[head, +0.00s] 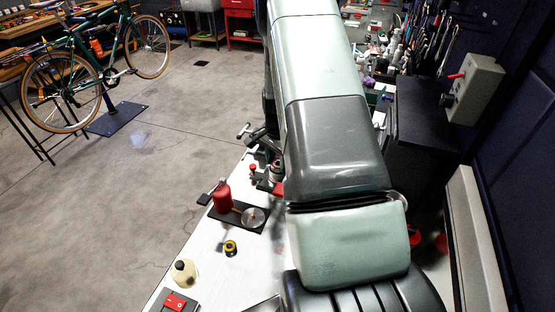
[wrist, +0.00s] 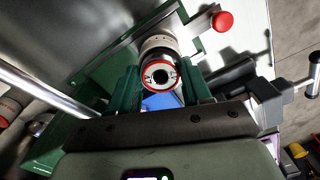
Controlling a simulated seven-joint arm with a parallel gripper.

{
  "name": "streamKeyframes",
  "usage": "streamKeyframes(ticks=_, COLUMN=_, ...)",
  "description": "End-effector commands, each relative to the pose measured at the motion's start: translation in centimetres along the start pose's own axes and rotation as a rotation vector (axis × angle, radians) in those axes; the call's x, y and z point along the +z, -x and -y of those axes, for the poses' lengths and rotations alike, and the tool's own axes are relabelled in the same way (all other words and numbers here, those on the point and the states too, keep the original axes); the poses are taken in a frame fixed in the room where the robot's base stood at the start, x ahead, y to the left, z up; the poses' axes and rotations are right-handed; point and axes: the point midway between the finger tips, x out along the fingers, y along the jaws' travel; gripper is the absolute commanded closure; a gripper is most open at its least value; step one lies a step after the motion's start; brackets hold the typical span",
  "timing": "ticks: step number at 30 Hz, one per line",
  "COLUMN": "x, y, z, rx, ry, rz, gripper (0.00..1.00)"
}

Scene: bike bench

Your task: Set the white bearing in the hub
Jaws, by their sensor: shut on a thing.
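In the wrist view, my gripper (wrist: 162,82) reaches up from the bottom with its two green fingers. Between the fingertips is a round piece with a white marked face, a red rim and a dark centre hole, which looks like the white bearing (wrist: 150,73). My gripper is shut on it. Directly behind it is a pale, silvery cylinder, apparently the hub (wrist: 157,45), roughly in line with it. I cannot tell whether the two touch. In the head view my own arm hides my gripper and the bearing.
A red knob (wrist: 222,22) and a metal clamp with a bar handle (wrist: 313,75) stand close on the right. In the head view, a red bottle (head: 222,196), a yellow-black roll (head: 230,248) and a cream bottle (head: 184,271) stand on the white bench (head: 205,262).

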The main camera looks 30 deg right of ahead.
Motion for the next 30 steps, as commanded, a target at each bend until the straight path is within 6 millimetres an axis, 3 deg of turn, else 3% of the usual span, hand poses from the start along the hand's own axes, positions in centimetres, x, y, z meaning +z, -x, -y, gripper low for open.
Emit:
streamKeyframes(ticks=8, x=0.0, y=-0.6, z=0.0, rx=0.0, ry=0.0, rz=0.0, gripper=0.92)
streamKeyframes(ticks=9, x=0.0, y=-0.6, z=0.0, rx=0.0, ry=0.0, rz=-0.001, gripper=0.49)
streamKeyframes(ticks=11, x=0.0, y=-0.6, z=0.0, rx=0.0, ry=0.0, rz=-0.001, gripper=0.41)
streamKeyframes(ticks=20, x=0.0, y=-0.4, z=0.0, rx=0.0, ry=0.0, rz=0.0, gripper=0.41)
streamKeyframes(ticks=30, x=0.0, y=2.2, z=0.0, rx=0.0, ry=0.0, rz=0.0, gripper=0.41)
